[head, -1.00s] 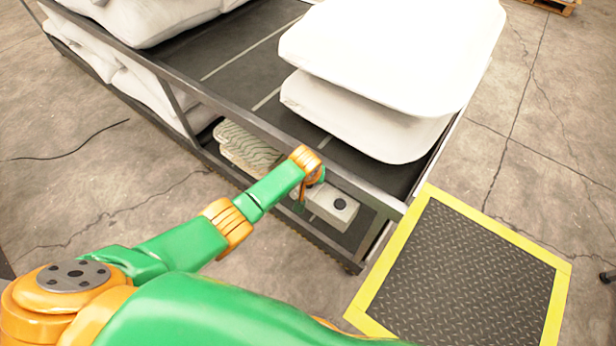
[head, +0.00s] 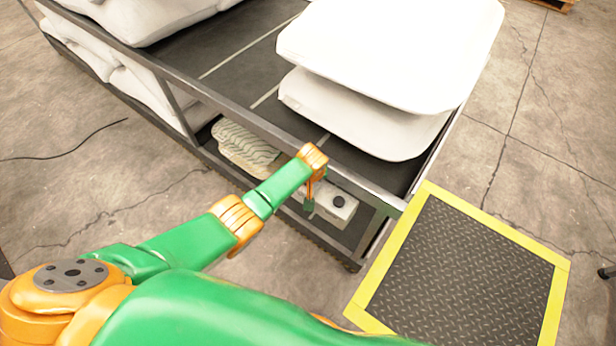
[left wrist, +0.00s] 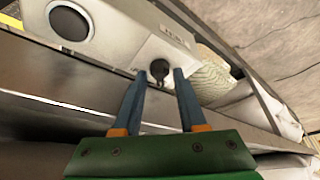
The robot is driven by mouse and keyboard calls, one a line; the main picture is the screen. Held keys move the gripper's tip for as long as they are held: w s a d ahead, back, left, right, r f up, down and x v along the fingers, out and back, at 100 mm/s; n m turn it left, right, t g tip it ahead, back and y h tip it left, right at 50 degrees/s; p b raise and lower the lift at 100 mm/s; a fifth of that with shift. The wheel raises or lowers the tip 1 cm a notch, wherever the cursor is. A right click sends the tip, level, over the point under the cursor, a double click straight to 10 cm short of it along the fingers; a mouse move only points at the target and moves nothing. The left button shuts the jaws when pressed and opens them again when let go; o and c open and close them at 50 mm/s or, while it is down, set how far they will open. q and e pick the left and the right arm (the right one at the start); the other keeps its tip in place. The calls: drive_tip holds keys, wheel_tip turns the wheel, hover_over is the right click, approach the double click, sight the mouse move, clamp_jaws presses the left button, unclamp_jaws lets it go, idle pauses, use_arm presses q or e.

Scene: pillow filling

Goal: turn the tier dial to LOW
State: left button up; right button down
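A pale control box (head: 346,213) sits on the cart's lower shelf in the head view. In the left wrist view its face (left wrist: 125,45) carries a small black dial (left wrist: 160,68) and, further left, a large dark round disc (left wrist: 70,22). Small lettering on the face is unreadable. My left gripper (left wrist: 157,72) is open, its two blue fingertips on either side of the small dial; contact cannot be told. In the head view my left gripper (head: 309,208) hangs over the box's left part and hides the small dial. My right gripper is out of view.
The cart's upper shelf rail (head: 270,135) runs just above the box. White pillows (head: 365,115) lie on the upper shelf. A patterned pale stack (head: 243,143) lies left of the box. A yellow-edged black floor mat (head: 465,270) lies at the right.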

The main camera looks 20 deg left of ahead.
use_arm(q)
drive_tip(key=shift+o, duration=0.9)
drive_tip(key=p+v, duration=0.4)
drive_tip(key=v, duration=0.2)
drive_tip(key=shift+r, duration=0.4)
drive_tip(key=shift+s+r, duration=0.1)
drive_tip(key=shift+s, duration=0.05)
